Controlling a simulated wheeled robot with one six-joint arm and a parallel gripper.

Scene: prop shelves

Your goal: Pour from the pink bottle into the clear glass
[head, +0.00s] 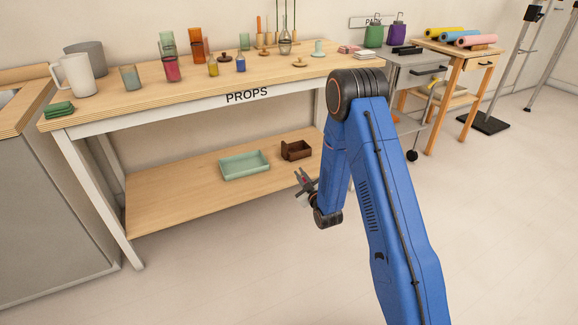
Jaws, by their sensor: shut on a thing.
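A vessel with a pink lower part (172,70) stands upright on the prop table, left of the middle. I cannot tell for sure that it is the pink bottle. A clear, slightly greenish glass (130,78) stands upright to its left, apart from it. My gripper (303,181) is low in front of the table, near the lower shelf's right end and well below the glassware. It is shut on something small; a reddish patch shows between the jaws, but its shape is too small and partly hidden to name.
The prop table (215,83) also bears a white pitcher (76,75), an orange glass (196,45), a clear flask (285,42) and small bottles. A green tray (245,165) and a brown box (297,151) sit on the lower shelf.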

